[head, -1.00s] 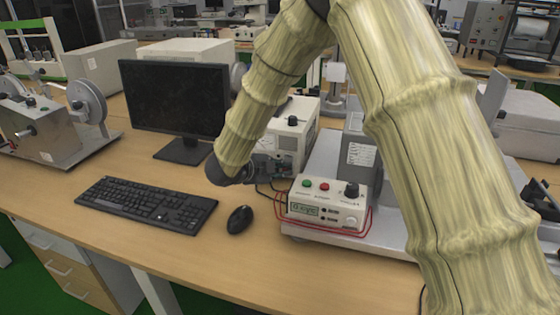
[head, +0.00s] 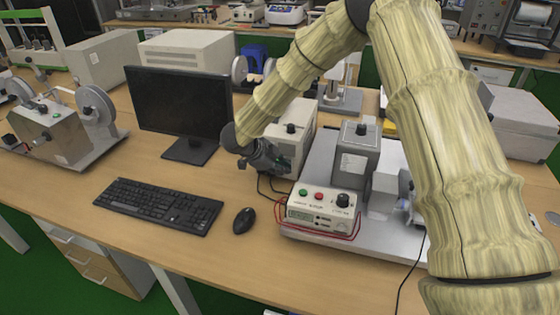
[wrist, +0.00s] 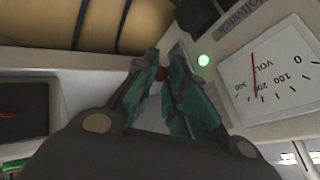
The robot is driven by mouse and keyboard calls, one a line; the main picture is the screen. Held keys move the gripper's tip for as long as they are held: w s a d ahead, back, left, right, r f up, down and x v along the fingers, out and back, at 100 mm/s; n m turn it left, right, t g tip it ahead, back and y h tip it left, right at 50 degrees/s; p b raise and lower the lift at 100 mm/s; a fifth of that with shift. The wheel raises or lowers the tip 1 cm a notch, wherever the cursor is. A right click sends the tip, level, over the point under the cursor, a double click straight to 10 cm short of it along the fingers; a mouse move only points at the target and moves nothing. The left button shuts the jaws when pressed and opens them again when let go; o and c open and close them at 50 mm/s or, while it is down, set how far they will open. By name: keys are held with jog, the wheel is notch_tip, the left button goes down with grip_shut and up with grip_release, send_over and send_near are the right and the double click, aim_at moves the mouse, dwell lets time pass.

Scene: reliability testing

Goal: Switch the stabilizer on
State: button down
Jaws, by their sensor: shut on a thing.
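The stabilizer (head: 299,137) is a pale box with a dark knob on top, standing on the table right of the monitor. In the wrist view its front panel (wrist: 229,48) carries a white dial marked in volts and a glowing green lamp (wrist: 203,60). My gripper (head: 268,158) is at its front face.
A control box (head: 322,210) with green and red buttons and red wires sits in front right. A monitor (head: 178,103), keyboard (head: 158,206) and mouse (head: 244,220) are to the left. Bare table (head: 110,160) lies between the keyboard and the spool machine (head: 60,125).

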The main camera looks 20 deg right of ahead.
jog(key=shift+w+d+r+p, duration=0.1)
jog(key=shift+w+r+p, duration=0.2)
jog(key=shift+p, duration=0.4)
jog(key=c, duration=1.4)
grip_release()
jog(key=shift+s+f, duration=0.1)
jog(key=shift+s, duration=0.05)
jog(key=v, duration=1.2)
jog(key=shift+w+d, duration=0.1)
jog(key=shift+w, duration=0.2)
